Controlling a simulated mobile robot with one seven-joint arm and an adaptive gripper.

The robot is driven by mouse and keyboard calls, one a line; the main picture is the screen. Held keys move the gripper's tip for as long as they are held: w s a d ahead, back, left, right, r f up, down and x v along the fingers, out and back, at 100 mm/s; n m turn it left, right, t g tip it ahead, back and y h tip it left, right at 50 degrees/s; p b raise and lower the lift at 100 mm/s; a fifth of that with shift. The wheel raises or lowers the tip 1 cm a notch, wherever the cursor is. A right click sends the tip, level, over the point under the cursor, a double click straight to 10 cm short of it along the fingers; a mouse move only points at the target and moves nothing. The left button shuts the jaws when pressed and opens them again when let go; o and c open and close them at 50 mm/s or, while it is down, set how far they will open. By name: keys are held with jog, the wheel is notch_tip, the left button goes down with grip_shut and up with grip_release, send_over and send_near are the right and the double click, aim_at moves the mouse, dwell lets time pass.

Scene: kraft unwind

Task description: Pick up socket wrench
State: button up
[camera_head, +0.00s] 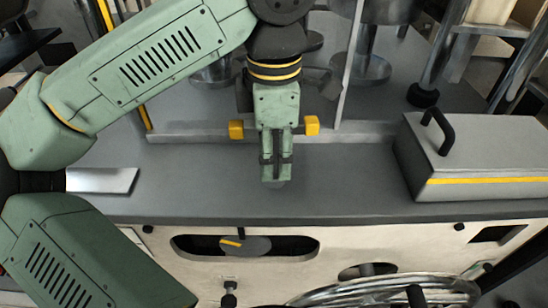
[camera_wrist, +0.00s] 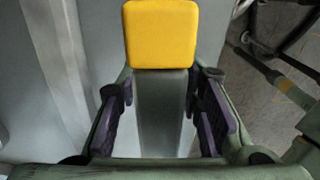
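My gripper (camera_head: 276,176) points straight down over the grey bench top, in front of the pale rail. In the wrist view its two dark-padded fingers (camera_wrist: 161,125) stand apart. A grey bar (camera_wrist: 160,110) with a square yellow end (camera_wrist: 161,35) shows between them, with gaps at its sides. I cannot tell whether this bar belongs to my gripper. In the head view yellow blocks show at the left (camera_head: 236,130) and right (camera_head: 312,125) of my gripper. I cannot clearly identify the socket wrench in either view; my gripper hides the bench right behind it.
A grey box (camera_head: 480,145) with a black handle and yellow stripe stands at the bench's right. A thin pale plate (camera_head: 101,180) lies at the left. The pale rail (camera_head: 185,134) and upright metal parts stand behind. The bench's front strip (camera_head: 340,202) is clear.

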jog(key=shift+c, duration=0.5)
grip_shut()
